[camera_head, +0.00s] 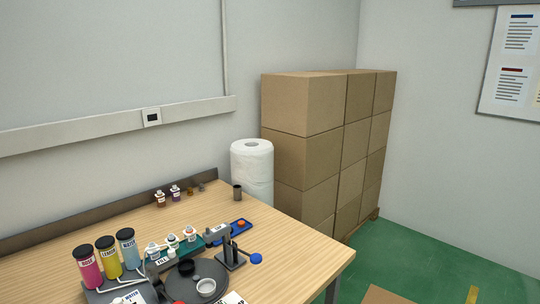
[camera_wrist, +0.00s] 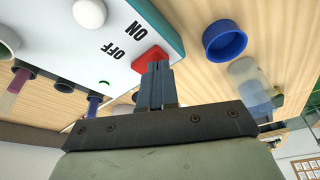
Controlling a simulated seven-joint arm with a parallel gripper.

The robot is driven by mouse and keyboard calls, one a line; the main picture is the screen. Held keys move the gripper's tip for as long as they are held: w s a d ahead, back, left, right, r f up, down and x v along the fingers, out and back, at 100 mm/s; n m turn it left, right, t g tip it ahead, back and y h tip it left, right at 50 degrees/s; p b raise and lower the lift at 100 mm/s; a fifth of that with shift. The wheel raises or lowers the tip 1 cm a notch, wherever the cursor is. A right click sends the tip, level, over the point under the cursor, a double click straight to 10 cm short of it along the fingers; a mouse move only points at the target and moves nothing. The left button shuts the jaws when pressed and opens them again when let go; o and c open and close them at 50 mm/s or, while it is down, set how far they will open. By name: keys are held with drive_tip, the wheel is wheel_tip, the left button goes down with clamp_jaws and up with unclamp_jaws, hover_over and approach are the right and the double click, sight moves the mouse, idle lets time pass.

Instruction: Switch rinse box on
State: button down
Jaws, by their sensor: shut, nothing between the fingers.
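The rinse box (camera_wrist: 75,42), a white panel with a teal edge, shows in the wrist view. It carries the printed words ON and OFF and a red switch (camera_wrist: 148,57) at its edge beside ON. My gripper (camera_wrist: 154,66) is shut and empty. Its fingertips are right at the red switch and overlap it in the picture; I cannot tell whether they press on it. The fingers hide part of the switch, so its tilt is unclear. A small green spot (camera_wrist: 103,83) shows on the panel near OFF. I cannot make out the box or my gripper in the head view.
A blue round cap (camera_wrist: 224,40) and a clear bottle (camera_wrist: 250,85) are right of the switch.

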drive_tip(key=shift+f, duration=0.35)
drive_tip(key=shift+r, duration=0.15)
wheel_tip(320, 180, up, 7)
idle(1.2)
